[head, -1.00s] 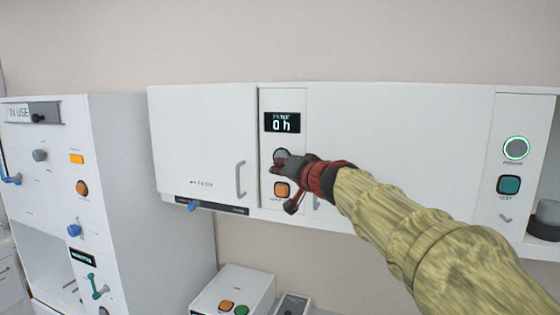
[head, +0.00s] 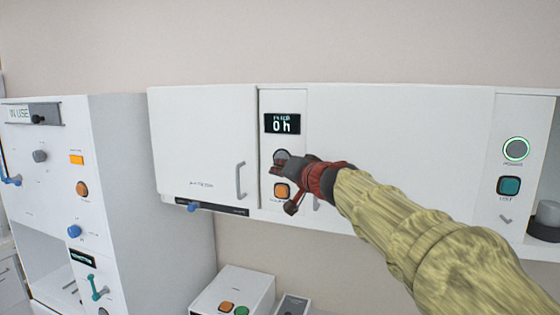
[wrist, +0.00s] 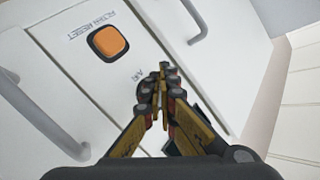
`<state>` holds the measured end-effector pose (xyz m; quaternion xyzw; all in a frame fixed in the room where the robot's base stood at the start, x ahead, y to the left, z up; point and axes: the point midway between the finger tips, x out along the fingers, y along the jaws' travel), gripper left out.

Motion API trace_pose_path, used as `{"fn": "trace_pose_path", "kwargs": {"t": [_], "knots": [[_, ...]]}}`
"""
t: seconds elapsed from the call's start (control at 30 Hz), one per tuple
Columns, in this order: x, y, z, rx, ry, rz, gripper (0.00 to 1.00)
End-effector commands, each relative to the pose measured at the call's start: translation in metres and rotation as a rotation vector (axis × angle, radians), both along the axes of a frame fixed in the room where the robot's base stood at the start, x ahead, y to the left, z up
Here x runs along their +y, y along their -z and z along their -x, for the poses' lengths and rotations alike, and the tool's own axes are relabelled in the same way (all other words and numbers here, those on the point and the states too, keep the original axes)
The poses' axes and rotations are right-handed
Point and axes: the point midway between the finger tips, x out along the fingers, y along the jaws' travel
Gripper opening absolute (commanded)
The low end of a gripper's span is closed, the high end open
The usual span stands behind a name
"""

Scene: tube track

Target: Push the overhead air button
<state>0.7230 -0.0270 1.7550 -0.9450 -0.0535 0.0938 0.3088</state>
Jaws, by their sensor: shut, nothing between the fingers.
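The overhead air button is a round grey button (head: 281,155) on the narrow centre panel of the wall cabinet, below the small display (head: 282,123). My gripper (head: 279,167) is shut and empty, with its tip at the lower part of this button and covering some of it. I cannot tell whether they touch. In the wrist view my shut fingertips (wrist: 160,78) lie against the panel beside the "AIR" label (wrist: 138,76). The button itself is hidden behind the fingers there.
An orange button (head: 282,190) sits just below my gripper; it also shows in the wrist view (wrist: 108,42). A door handle (head: 240,180) stands out to the left. Green-ringed (head: 516,149) and teal (head: 508,186) buttons are at the far right.

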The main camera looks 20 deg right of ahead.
Motion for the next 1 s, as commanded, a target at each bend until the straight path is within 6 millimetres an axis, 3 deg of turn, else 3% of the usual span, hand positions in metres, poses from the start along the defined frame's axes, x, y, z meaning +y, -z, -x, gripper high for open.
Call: {"fn": "trace_pose_path", "kwargs": {"t": [1.0], "knots": [[-0.0056,-0.0005,-0.0072,0.000,0.000,0.000,0.00]]}}
